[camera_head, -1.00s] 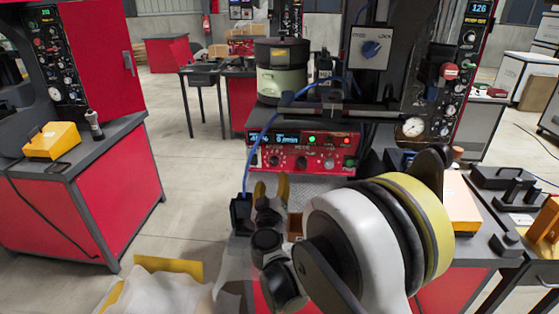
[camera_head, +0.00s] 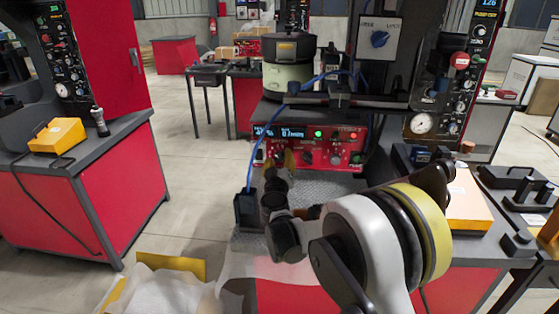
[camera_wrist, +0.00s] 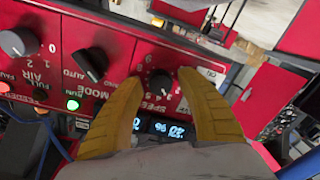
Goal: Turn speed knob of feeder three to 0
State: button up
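The red feeder control panel (camera_head: 347,137) stands below the green bowl feeder (camera_head: 286,82) in the head view. In the wrist view the dark round speed knob (camera_wrist: 160,82), with SPEED lettering and numbers around it, sits on this panel (camera_wrist: 128,43). My gripper (camera_wrist: 162,76) is open, with one yellow finger on each side of the knob and gaps visible. Whether either finger touches it I cannot tell. The knob's exact setting is too small to read. In the head view my gripper (camera_head: 280,160) is in front of the panel's left part and hides the knob there.
On the same panel are the mode knob (camera_wrist: 90,65), the grey air knob (camera_wrist: 19,42) and a lit green button (camera_wrist: 72,104). A lit display (camera_wrist: 167,128) lies beside the speed knob. A blue cable (camera_head: 258,152) hangs left of the panel. A yellow box (camera_head: 58,135) is on the left bench.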

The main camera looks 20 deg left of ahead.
grip_shut()
jog(key=shift+n, duration=0.3)
dwell(0.4)
jog(key=n+p, duration=0.1)
jog(key=n, duration=0.2)
jog(key=shift+n, duration=0.3)
jog(key=n, duration=0.4)
jog(key=shift+r+p, duration=0.1)
jog(key=shift+p, duration=0.2)
jog(key=n, duration=0.4)
jog(key=shift+n+h, duration=0.3)
jog(key=shift+n, duration=0.1)
jog(key=shift+n+h+p, duration=0.3)
jog(key=shift+n+p, duration=0.15)
jog(key=shift+n, duration=1.65)
